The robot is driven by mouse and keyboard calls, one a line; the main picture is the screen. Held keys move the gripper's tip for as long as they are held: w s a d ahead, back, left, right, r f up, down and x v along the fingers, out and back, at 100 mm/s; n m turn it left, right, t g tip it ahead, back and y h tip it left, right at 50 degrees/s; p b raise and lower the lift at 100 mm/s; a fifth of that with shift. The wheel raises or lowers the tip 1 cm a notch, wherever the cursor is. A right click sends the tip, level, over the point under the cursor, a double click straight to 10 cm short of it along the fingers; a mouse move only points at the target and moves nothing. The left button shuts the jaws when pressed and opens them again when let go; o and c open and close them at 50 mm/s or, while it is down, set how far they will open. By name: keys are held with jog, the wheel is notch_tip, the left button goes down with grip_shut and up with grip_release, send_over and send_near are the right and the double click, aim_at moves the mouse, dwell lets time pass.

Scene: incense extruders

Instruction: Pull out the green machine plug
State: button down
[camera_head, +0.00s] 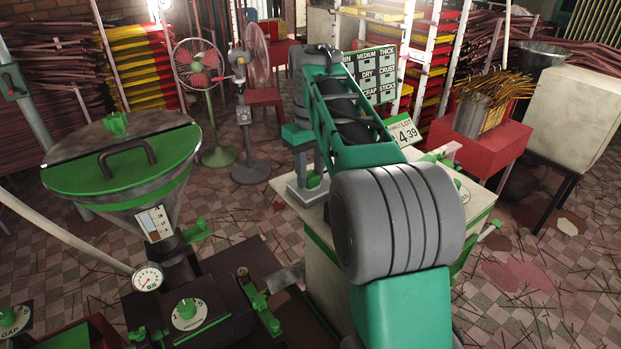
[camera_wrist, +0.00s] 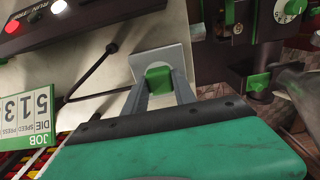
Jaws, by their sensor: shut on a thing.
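The green machine plug (camera_wrist: 158,77) is a small green block between my gripper's two grey fingers in the wrist view. My gripper (camera_wrist: 160,85) is shut on it. A light grey plate (camera_wrist: 148,58) sits right behind the plug; I cannot tell how deep the plug sits in it. My arm hides much of that top.
A black cord (camera_wrist: 95,75) bends across the pale surface near the plug. A job number sign (camera_wrist: 30,118) and a dark panel with red and white buttons (camera_wrist: 50,18) are close by. A green-lidded hopper (camera_head: 120,165) stands left; fans (camera_head: 199,65) stand behind.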

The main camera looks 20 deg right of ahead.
aim_at(310, 174)
jog(key=shift+r, duration=0.15)
jog(key=shift+r+p, duration=2.9)
jog(key=shift+p, duration=0.2)
